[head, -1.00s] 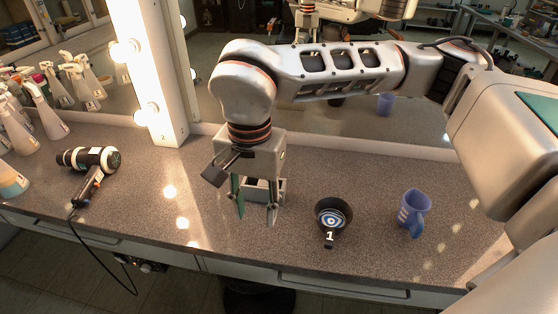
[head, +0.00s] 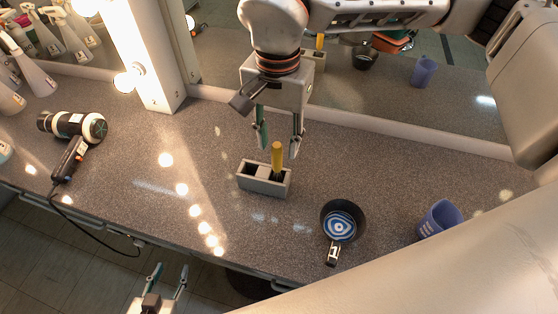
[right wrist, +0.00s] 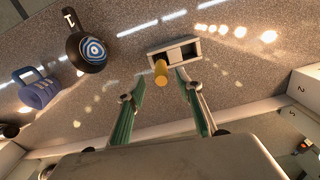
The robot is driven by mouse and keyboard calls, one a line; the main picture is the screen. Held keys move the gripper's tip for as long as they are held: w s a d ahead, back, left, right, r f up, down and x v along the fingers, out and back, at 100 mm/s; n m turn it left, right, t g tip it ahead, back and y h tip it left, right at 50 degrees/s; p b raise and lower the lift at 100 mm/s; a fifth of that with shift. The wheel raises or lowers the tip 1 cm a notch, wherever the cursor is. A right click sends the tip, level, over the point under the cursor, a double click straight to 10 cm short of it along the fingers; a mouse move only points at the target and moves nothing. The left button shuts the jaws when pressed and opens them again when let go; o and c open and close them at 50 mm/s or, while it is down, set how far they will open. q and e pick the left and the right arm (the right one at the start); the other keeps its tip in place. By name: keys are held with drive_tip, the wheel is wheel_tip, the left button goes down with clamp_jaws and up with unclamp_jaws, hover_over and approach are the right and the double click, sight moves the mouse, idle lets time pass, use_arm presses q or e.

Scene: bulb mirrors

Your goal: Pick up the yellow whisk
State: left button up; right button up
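The yellow whisk (head: 277,158) stands upright with its yellow handle up in the right compartment of a small grey two-compartment holder (head: 262,188). Its lower part is hidden in the holder. My right gripper (head: 279,152) is open and empty, on the mirror side of the holder, with its fingertips near the handle's upper end. In the right wrist view the handle (right wrist: 161,72) shows between the tips of the open fingers (right wrist: 161,82); I cannot tell whether they touch it. My left gripper (head: 171,268) is open and empty at the bottom edge, in front of the counter.
A dark pan (head: 326,212) with a blue ring pattern and a blue-purple mug (head: 440,217) stand to the right. A hair dryer (head: 72,135) with a cord lies left. White spray bottles (head: 38,80) stand far left. The mirror (head: 410,115) bounds the counter behind.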

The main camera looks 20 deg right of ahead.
sight(277, 160)
wheel_tip(277, 160, down, 7)
drive_tip(key=shift+a+r+p, duration=0.15)
drive_tip(key=shift+r+p, duration=0.05)
drive_tip(key=shift+p, duration=0.15)
clamp_jaws()
